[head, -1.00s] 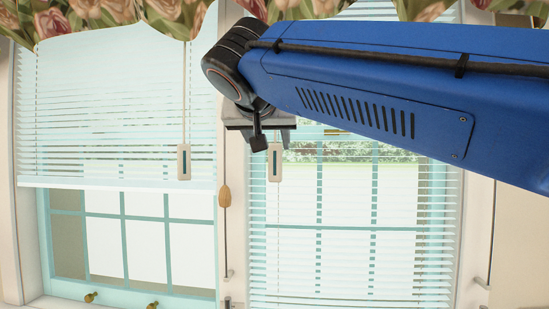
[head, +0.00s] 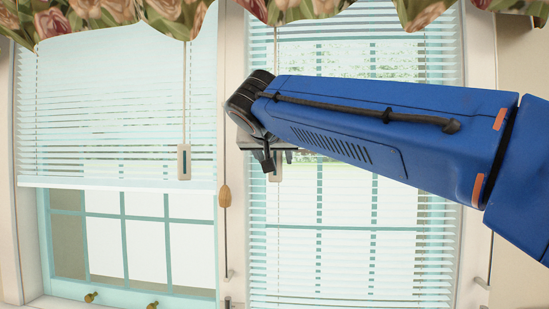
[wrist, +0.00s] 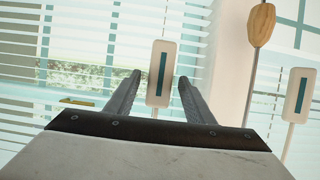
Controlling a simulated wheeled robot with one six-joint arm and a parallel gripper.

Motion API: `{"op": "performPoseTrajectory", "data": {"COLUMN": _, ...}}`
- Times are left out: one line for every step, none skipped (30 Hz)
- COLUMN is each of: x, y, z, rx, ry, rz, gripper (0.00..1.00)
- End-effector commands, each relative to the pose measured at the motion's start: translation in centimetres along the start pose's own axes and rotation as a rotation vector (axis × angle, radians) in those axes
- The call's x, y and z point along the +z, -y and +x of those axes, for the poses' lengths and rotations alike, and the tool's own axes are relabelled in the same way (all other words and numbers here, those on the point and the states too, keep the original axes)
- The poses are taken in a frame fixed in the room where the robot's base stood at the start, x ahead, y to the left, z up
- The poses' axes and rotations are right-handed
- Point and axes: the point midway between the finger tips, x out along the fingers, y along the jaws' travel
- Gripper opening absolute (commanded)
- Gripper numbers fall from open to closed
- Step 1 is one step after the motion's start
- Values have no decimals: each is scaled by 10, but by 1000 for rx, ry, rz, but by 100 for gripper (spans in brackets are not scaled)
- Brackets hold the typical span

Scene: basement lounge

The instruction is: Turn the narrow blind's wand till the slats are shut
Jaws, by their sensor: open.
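Two white blinds hang side by side and look close in width. My gripper (head: 268,160) is in front of the upper left part of the right blind (head: 390,230), whose slats show gaps with the outdoors visible through them. A pale tag with a teal stripe (head: 275,170) hangs at that blind's left side, partly covered by my gripper. In the wrist view the tag (wrist: 161,74) shows between my two spread fingers (wrist: 160,78), seemingly beyond their tips. The fingers are open and hold nothing. I cannot tell whether they touch the tag.
The left blind (head: 110,130) is partly raised above a teal-framed window (head: 122,215). Its own similar tag (head: 184,162) hangs near its right edge. A wooden knob (head: 225,196) hangs between the windows. Floral valances (head: 345,8) hang along the top.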

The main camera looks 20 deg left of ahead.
Motion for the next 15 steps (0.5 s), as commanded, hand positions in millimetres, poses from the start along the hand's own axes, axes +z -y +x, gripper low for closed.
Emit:
{"op": "performPoseTrajectory", "data": {"x": 0, "y": 0, "z": 0, "rx": 0, "ry": 0, "rz": 0, "gripper": 48}}
{"op": "performPoseTrajectory", "data": {"x": 0, "y": 0, "z": 0, "rx": 0, "ry": 0, "rz": 0, "gripper": 41}}
{"op": "performPoseTrajectory", "data": {"x": 0, "y": 0, "z": 0, "rx": 0, "ry": 0, "rz": 0, "gripper": 32}}
{"op": "performPoseTrajectory", "data": {"x": 0, "y": 0, "z": 0, "rx": 0, "ry": 0, "rz": 0, "gripper": 25}}
{"op": "performPoseTrajectory", "data": {"x": 0, "y": 0, "z": 0, "rx": 0, "ry": 0, "rz": 0, "gripper": 17}}
{"op": "performPoseTrajectory", "data": {"x": 0, "y": 0, "z": 0, "rx": 0, "ry": 0, "rz": 0, "gripper": 8}}
{"op": "performPoseTrajectory", "data": {"x": 0, "y": 0, "z": 0, "rx": 0, "ry": 0, "rz": 0, "gripper": 7}}
{"op": "performPoseTrajectory", "data": {"x": 0, "y": 0, "z": 0, "rx": 0, "ry": 0, "rz": 0, "gripper": 7}}
{"op": "performPoseTrajectory", "data": {"x": 0, "y": 0, "z": 0, "rx": 0, "ry": 0, "rz": 0, "gripper": 7}}
{"op": "performPoseTrajectory", "data": {"x": 0, "y": 0, "z": 0, "rx": -1, "ry": 0, "rz": 0, "gripper": 7}}
{"op": "performPoseTrajectory", "data": {"x": 0, "y": 0, "z": 0, "rx": -2, "ry": 0, "rz": -1, "gripper": 7}}
{"op": "performPoseTrajectory", "data": {"x": 0, "y": 0, "z": 0, "rx": -4, "ry": 0, "rz": -2, "gripper": 7}}
{"op": "performPoseTrajectory", "data": {"x": 0, "y": -1, "z": 0, "rx": -7, "ry": 1, "rz": -3, "gripper": 7}}
{"op": "performPoseTrajectory", "data": {"x": 0, "y": -1, "z": 0, "rx": -11, "ry": 1, "rz": -5, "gripper": 7}}
{"op": "performPoseTrajectory", "data": {"x": 0, "y": -1, "z": 0, "rx": -19, "ry": 1, "rz": -8, "gripper": 7}}
